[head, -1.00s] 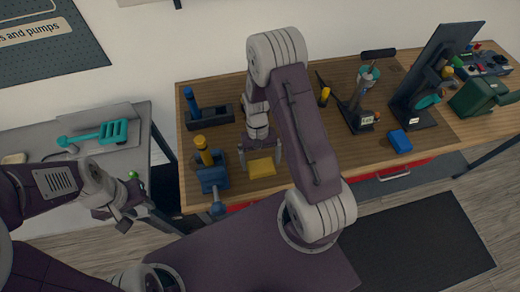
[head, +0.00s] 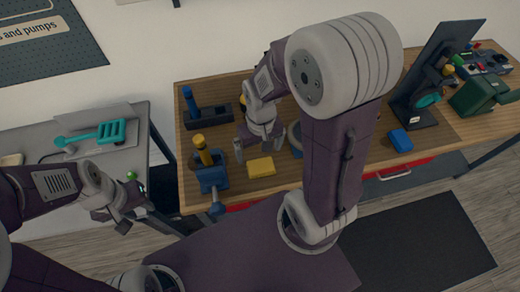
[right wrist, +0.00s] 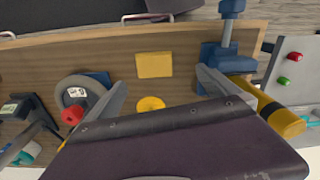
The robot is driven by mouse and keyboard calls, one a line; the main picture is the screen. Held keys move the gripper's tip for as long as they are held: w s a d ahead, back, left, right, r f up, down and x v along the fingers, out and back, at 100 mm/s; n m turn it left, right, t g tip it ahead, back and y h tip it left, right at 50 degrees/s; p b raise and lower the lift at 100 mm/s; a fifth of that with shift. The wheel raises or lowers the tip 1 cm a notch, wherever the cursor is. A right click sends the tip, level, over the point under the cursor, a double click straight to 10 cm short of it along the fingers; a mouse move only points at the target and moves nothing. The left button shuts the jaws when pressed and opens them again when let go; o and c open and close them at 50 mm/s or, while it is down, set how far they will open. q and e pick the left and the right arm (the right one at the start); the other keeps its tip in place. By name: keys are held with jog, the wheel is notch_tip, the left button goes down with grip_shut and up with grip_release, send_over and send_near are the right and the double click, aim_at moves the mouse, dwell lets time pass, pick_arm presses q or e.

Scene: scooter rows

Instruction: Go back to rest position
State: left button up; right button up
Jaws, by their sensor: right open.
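My right gripper (head: 259,147) is open and empty above the wooden workbench, just behind a yellow block (head: 262,167) in the head view. In the right wrist view its two fingers (right wrist: 160,92) are spread wide, with the yellow block (right wrist: 154,65) lying flat on the bench beyond them. My left gripper (head: 122,212) hangs at the left, in front of the grey side table; its finger gap is too small to judge.
A blue vise (head: 212,178) with a yellow-handled tool stands left of the block. A blue box (head: 400,141) and a dark upright panel (head: 436,70) stand at right. My right arm hides the bench middle. A teal tool (head: 95,136) lies on the grey table (head: 60,117).

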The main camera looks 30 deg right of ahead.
pick_arm(q)
jog(key=shift+s+f+b, duration=0.1)
jog(key=shift+f+b, duration=0.8)
pick_arm(e)
jog(key=shift+s+a+f+n+t, duration=0.2)
jog(key=shift+s+f, duration=0.2)
jog(key=shift+s, duration=0.15)
jog(key=shift+s+a+f+n+t, duration=0.1)
jog(key=shift+s+f+t, duration=0.1)
jog(key=shift+s+f, duration=0.25)
